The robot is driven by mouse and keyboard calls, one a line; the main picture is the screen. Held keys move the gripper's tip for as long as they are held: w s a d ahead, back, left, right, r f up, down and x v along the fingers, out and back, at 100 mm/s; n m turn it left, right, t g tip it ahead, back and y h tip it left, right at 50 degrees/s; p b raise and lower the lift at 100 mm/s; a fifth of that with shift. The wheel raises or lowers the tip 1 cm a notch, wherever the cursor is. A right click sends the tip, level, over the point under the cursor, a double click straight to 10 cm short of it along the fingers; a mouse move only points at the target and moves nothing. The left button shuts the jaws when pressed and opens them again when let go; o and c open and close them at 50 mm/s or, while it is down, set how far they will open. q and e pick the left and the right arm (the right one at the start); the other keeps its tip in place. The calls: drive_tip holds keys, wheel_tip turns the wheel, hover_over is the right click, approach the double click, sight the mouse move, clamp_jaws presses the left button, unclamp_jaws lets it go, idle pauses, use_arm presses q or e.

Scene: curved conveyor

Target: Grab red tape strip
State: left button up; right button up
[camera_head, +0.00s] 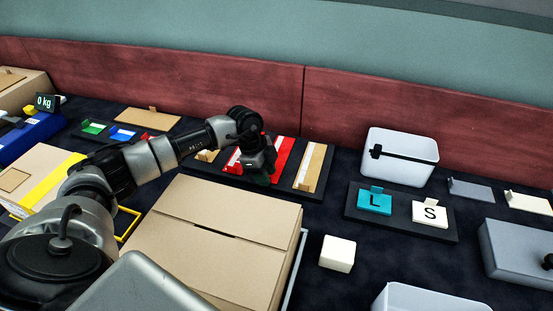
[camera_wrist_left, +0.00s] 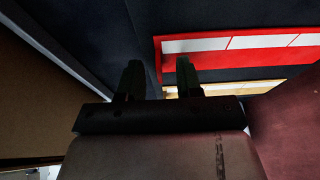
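The red tape strip (camera_head: 284,155), with a white band along it, lies on a dark tray (camera_head: 322,190) near the back wall. It also shows in the left wrist view (camera_wrist_left: 215,60), running right from near the fingers. My left gripper (camera_head: 262,178) is over the near end of this strip and partly hides it. In the left wrist view its two dark fingers (camera_wrist_left: 158,72) are apart with nothing visibly clamped. One finger overlaps the strip's end in the picture; I cannot tell whether it touches. My right gripper is not in view.
A tan strip (camera_head: 311,165) lies right of the red one; another red piece (camera_head: 233,162) is left of it. A closed cardboard box (camera_head: 215,210) stands in front of the tray.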

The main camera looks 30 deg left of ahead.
use_arm(q)
clamp_jaws()
drive_tip(key=shift+r, duration=0.2)
